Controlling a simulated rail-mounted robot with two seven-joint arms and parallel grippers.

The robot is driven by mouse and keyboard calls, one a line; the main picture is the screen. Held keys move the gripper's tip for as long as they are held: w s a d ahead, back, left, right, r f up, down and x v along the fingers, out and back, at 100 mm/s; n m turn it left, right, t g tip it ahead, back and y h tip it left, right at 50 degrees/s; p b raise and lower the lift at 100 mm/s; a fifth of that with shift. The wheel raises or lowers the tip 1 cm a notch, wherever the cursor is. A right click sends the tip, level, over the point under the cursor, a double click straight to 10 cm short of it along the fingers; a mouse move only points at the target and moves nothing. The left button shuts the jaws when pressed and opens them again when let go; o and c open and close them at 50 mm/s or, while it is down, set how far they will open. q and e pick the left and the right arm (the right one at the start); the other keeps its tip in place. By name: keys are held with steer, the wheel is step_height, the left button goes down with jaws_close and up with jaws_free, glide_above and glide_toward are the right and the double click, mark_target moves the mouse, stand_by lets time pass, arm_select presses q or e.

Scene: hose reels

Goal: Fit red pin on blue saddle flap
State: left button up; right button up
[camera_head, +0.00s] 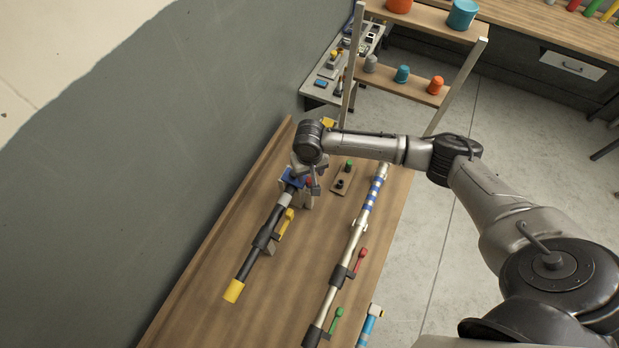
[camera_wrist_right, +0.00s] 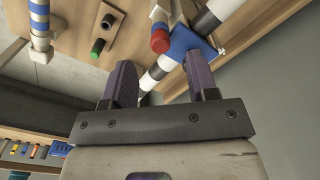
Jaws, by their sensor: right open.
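The blue saddle flap (camera_head: 291,178) sits on the far end of a dark and white pipe on the bench; it also shows in the right wrist view (camera_wrist_right: 186,44). The red pin (camera_wrist_right: 160,40) shows as a red-ended cylinder beside the blue flap; a bit of red also shows in the head view (camera_head: 308,181). I cannot tell whether pin and flap touch. My right gripper (camera_head: 313,180) is over this end of the pipe. Its two fingers (camera_wrist_right: 163,78) are apart with nothing between them, short of the pin. My left gripper is not in view.
A wooden block (camera_head: 342,181) with a green and a black peg stands just right of the gripper. A longer pipe (camera_head: 345,265) with blue bands and red and green levers runs alongside. A grey wall (camera_head: 150,160) borders the bench on the left.

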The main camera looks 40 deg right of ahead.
mark_target(309, 180)
step_height(309, 180, up, 8)
steer(key=shift+r+b, duration=0.25)
steer(key=shift+b, duration=0.15)
stand_by(0.3)
